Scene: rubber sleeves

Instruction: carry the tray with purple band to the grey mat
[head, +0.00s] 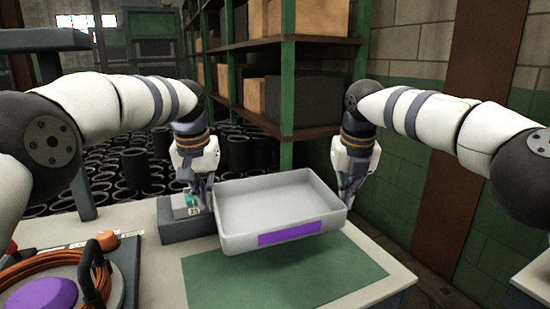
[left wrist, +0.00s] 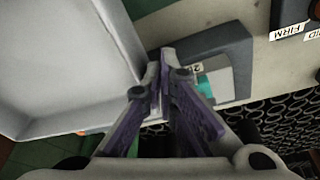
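The light grey tray with a purple band (head: 290,233) on its front wall is empty and sits over the green mat (head: 225,288), apparently raised above it. My left gripper (head: 207,203) is at the tray's left side, and my right gripper (head: 347,200) is at its right side. In the left wrist view, the fingers of my left gripper (left wrist: 163,75) are close together at the rim of the tray (left wrist: 70,60). Both grippers appear shut on the tray's sides; the right fingertips are partly hidden behind it. I see no mat that is clearly grey.
A grey-blue block with a small display (head: 178,222) stands just left of the tray. An orange cable coil (head: 45,275) and a purple disc (head: 42,294) lie at the lower left. Shelves with boxes (head: 315,17) and many black rubber sleeves (head: 135,165) are behind the table.

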